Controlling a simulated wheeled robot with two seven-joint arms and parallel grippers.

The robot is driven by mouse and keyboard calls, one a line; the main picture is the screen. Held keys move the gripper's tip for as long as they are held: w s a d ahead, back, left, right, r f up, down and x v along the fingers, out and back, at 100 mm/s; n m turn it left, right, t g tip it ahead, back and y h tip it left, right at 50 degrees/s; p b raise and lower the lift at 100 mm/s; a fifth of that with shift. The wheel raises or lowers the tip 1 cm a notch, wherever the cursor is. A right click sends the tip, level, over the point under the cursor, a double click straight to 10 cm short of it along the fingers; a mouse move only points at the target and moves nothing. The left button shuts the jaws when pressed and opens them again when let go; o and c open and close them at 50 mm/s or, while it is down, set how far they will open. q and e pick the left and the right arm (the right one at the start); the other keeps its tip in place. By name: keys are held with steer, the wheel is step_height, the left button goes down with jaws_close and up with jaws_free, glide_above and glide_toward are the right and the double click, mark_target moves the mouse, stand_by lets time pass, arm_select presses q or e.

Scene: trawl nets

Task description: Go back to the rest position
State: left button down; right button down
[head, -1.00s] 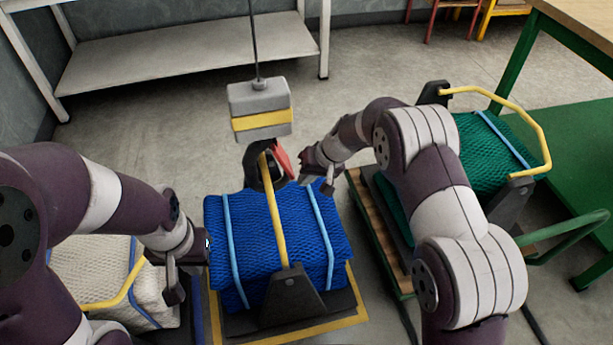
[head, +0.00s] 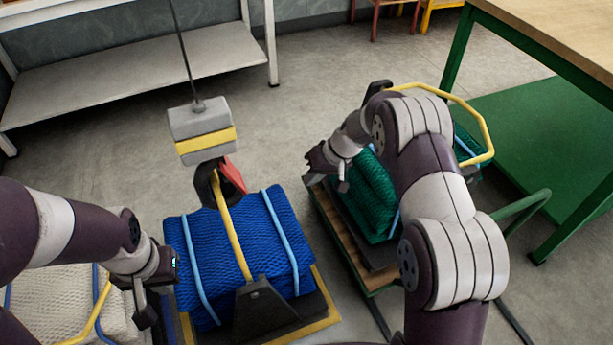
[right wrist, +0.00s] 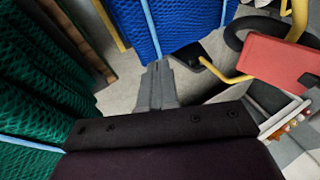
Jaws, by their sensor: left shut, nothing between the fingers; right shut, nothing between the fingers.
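My left gripper (head: 146,308) is shut and empty, between the white net bundle (head: 45,297) and the blue net bundle (head: 272,235). My right gripper (head: 343,186) is shut and empty, above the gap between the blue bundle and the green net bundle (head: 369,200). In the right wrist view its closed fingers (right wrist: 157,75) point toward the blue net (right wrist: 190,22), with the green net (right wrist: 45,70) at left. The blue bundle sits on a yellow-edged base, its yellow bar (head: 233,235) inside the hanging hook (head: 207,187). My right arm hides part of the green bundle.
A grey and yellow hook block (head: 202,133) hangs on a cable, with a red latch (head: 233,175). A wooden cart (head: 345,250) carries the green bundle. A green-legged table (head: 560,40) stands at right and a grey shelf (head: 140,75) at the back. Floor shows between them.

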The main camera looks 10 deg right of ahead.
stand_by(0.3)
steer(key=s+d+r+m+g+h, duration=0.1)
steer(key=s+d+r+h, duration=0.15)
steer(key=s, duration=1.05)
steer(key=s+d+r+g+h, duration=0.1)
steer(key=s+d+r+h, duration=0.2)
steer(key=s, duration=0.9)
step_height(320, 180, up, 34)
steer(key=a+t+p, duration=0.1)
steer(key=p, duration=3)
steer(key=shift+s+a, duration=0.25)
steer(key=shift+s, duration=0.15)
steer(key=shift+r+y, duration=0.1)
steer(key=shift+y, duration=0.15)
